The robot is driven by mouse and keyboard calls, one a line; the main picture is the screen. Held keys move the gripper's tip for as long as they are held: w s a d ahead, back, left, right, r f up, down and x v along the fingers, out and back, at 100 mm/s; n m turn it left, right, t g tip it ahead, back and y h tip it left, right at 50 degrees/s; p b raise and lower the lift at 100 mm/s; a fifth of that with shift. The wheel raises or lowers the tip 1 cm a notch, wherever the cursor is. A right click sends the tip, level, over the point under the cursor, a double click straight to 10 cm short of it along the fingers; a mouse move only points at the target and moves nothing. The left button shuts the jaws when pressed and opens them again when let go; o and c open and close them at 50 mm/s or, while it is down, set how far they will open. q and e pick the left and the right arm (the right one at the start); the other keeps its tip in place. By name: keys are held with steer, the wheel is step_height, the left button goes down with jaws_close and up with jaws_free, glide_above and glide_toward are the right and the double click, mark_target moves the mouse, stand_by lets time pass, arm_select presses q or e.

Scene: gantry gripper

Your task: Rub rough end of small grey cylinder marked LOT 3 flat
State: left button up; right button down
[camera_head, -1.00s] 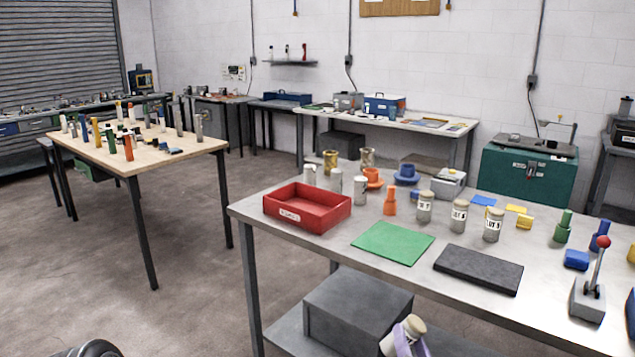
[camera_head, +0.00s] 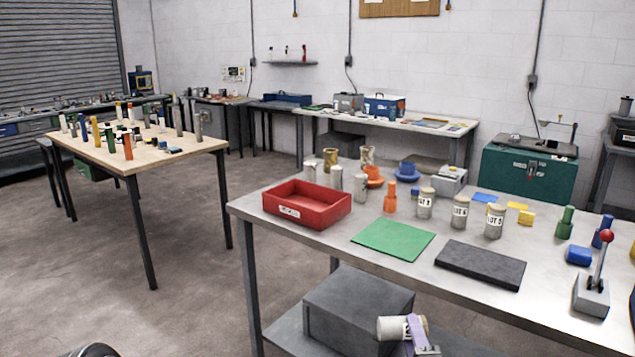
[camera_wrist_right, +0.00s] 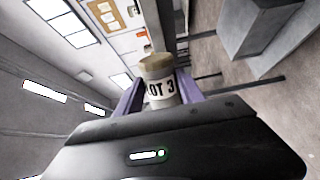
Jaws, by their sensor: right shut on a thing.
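My right gripper (camera_head: 415,338) is shut on a small grey cylinder (camera_head: 391,328) at the bottom of the head view, in front of the table and below its top. The cylinder lies on its side, its pale end pointing left and a bit of tan showing past the finger on the right. In the right wrist view the cylinder (camera_wrist_right: 160,82) stands between the purple fingers (camera_wrist_right: 160,95), with "OT 3" readable on its label and a tan, uneven-looking end. The pale end is hidden there. My left gripper is not in view.
A dark flat block (camera_head: 480,265) and a green sheet (camera_head: 393,240) lie on the table (camera_head: 340,255). Several labelled cylinders (camera_head: 460,213) stand behind them. A red tray (camera_head: 307,205) is at left, a red-knobbed lever (camera_head: 592,294) at right. A grey box (camera_head: 358,306) sits on the lower shelf.

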steer(key=shift+r, duration=0.1)
steer(key=n+p, duration=0.3)
steer(key=n, duration=1.5)
